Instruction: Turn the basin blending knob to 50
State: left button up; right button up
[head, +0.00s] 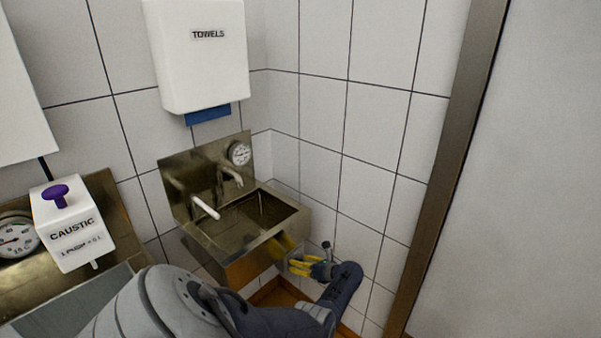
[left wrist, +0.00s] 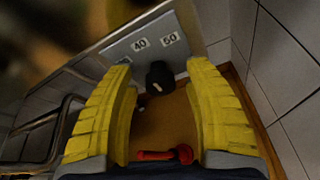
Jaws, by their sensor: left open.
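The blending knob (left wrist: 160,77) is a small black knob on a pale scale plate (left wrist: 125,45) in the left wrist view. The plate bears the labels 40 and 50, with another number partly hidden at its left. A small light mark shows on the knob, but I cannot tell which number it points to. My left gripper (left wrist: 159,70) is open, its yellow fingers on either side of the knob with gaps visible. In the head view, the left gripper (head: 298,265) is beside the right side of the steel basin (head: 225,250); the knob is not clearly visible there. My right gripper is not in view.
A tiled wall (head: 330,190) stands close right of the basin. A gauge (head: 240,153) and taps are on its backsplash. A towel dispenser (head: 200,70) hangs above; a caustic dispenser (head: 75,228) is at left. A red object (left wrist: 165,154) lies below the knob.

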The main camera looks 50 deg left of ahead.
pick_arm(q)
grip_shut()
dwell(0.3)
jog(key=shift+m+g, duration=0.5)
jog(key=shift+m, duration=0.4)
grip_release()
jog(key=v, duration=1.2)
jog(key=shift+o, duration=0.2)
